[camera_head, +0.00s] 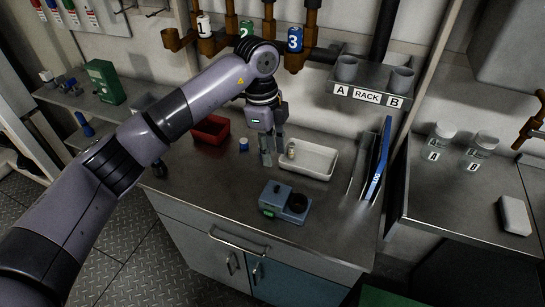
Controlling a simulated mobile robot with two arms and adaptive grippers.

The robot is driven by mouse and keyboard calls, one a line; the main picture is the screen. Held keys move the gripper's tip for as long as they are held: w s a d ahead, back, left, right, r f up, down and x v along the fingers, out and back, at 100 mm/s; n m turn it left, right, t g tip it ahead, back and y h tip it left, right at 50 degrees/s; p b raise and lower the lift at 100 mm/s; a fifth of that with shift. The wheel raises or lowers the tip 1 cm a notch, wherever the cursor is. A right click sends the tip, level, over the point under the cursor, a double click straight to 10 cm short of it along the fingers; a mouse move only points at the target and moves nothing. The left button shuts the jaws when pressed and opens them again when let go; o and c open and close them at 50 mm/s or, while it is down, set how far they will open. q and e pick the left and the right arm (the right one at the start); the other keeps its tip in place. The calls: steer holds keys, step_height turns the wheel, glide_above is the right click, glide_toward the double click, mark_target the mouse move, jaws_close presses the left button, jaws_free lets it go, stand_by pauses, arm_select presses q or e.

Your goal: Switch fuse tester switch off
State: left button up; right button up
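The small blue-grey box (277,197) on the steel worktop, with a green panel on its front and a dark round socket on its right side, looks like the fuse tester. Its switch is too small to make out, so its position cannot be told. My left gripper (273,157) points down above the worktop, behind the box and beside the white tray's left edge. Its two fingers look apart, with nothing seen between them, and it is not touching the box. My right gripper is not in view.
A white tray (318,160) with a small upright item (291,150) stands behind the box. A red bin (210,130) and a blue-topped piece (244,145) are to the left. The worktop left of the box is clear.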

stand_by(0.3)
arm_select(q)
step_height(320, 180, up, 5)
steer(key=m+y+p, duration=0.1)
steer(key=m+p, duration=0.3)
steer(key=m, duration=3.2)
glide_above(277, 186)
step_height(277, 186, down, 17)
steer(key=p, duration=0.4)
steer(key=shift+r, duration=0.1)
